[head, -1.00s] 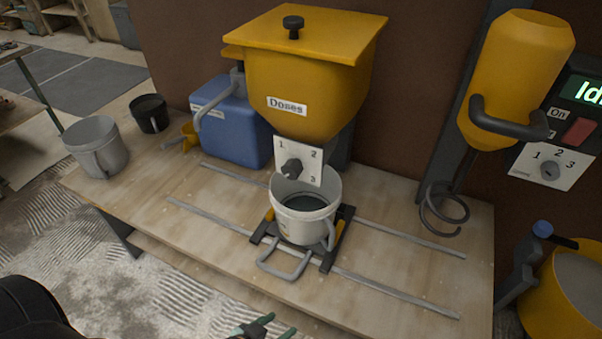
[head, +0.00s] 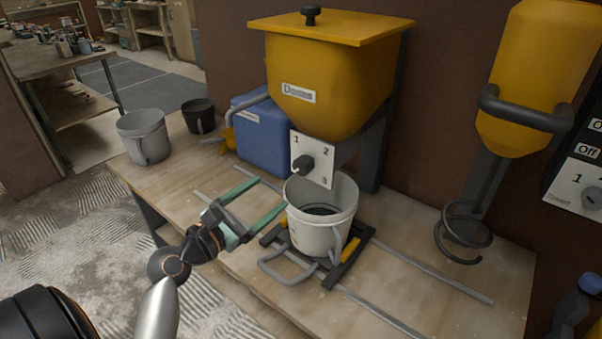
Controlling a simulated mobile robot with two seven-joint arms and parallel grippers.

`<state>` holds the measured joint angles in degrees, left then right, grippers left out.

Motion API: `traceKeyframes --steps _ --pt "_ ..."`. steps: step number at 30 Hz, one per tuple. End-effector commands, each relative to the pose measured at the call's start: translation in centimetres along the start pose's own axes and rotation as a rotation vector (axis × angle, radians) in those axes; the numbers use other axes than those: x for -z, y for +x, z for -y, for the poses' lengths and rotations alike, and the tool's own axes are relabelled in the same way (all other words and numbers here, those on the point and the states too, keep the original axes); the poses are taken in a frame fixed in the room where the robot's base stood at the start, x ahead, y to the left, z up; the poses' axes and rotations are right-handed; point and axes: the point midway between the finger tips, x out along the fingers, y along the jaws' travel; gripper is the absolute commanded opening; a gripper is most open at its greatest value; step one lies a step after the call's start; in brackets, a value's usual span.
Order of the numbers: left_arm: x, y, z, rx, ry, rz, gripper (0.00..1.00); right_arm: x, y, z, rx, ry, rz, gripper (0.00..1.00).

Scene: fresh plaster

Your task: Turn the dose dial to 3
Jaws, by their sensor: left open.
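The dose dial (head: 303,165) is a dark knob on a white plate (head: 319,178) marked 1, 2 and 3, below the yellow hopper (head: 330,95) labelled "Doses". The 1 is at upper left, the 2 at upper right and the 3 at lower right. The knob juts toward the lower left; which number it is set to I cannot tell. My left gripper (head: 270,194) has green fingers spread apart and empty. It is left of and below the dial, apart from it, beside the white bucket. My right gripper is not in view.
A white bucket (head: 318,235) stands on a dark sliding carriage (head: 345,262) under the dial. A blue container (head: 262,135), a grey bucket (head: 145,145) and a black bucket (head: 198,122) stand left. A yellow mixer (head: 530,75) with a coiled whisk hangs at right.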

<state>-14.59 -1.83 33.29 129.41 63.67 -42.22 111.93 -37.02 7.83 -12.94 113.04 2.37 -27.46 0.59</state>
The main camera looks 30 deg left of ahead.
Motion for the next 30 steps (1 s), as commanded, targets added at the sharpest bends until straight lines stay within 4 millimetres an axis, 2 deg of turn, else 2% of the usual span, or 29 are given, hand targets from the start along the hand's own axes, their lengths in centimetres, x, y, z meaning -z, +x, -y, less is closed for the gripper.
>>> traceKeyframes --steps 5,21,25,30 --pt "-0.4 1.2 -0.3 -0.003 -0.034 0.013 0.82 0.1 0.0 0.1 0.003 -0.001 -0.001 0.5" --pt "-0.4 10.7 -0.2 -0.003 -0.028 0.011 0.82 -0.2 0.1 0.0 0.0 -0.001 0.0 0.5" --pt "-0.3 11.9 -0.2 -0.003 -0.027 0.009 0.82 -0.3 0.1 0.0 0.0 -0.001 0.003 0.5" --pt "-0.4 12.4 -0.2 -0.003 -0.027 0.009 0.82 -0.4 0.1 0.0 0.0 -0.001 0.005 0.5"
